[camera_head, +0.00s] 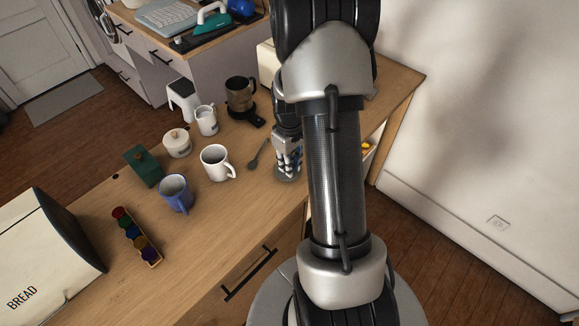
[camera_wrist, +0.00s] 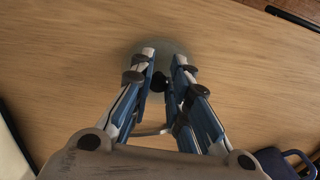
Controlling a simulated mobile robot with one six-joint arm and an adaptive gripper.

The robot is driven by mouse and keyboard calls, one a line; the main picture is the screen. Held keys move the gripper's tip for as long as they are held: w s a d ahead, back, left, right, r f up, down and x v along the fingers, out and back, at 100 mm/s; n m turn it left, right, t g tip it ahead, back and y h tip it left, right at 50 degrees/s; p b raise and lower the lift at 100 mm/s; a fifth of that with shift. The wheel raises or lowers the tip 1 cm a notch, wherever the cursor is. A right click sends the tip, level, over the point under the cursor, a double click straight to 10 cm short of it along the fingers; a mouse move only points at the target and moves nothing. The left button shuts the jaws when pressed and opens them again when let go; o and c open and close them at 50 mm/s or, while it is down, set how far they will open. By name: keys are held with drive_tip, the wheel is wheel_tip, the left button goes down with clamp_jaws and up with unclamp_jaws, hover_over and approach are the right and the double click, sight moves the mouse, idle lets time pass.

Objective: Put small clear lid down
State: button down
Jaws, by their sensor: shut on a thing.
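The small clear lid (camera_head: 286,178) is a round, see-through grey disc near the front edge of the wooden counter, low over or on its top; I cannot tell if it touches. In the wrist view the lid (camera_wrist: 166,47) lies between and beyond my fingertips, with a dark knob (camera_wrist: 160,80) between the fingers. My gripper (camera_head: 287,163) points down, its fingers closed in on the lid's knob. It also shows in the wrist view (camera_wrist: 164,60). My arm hides part of the counter on the right in the head view.
A dark spoon (camera_head: 258,154) lies just left of the lid. Bare counter (camera_head: 232,215) lies in front of the mugs.

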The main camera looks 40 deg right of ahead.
drive_tip(key=shift+f, duration=0.4)
drive_tip(key=shift+f, duration=0.2)
drive_tip(key=c, duration=1.5)
unclamp_jaws()
drive_tip(key=shift+c, duration=0.2)
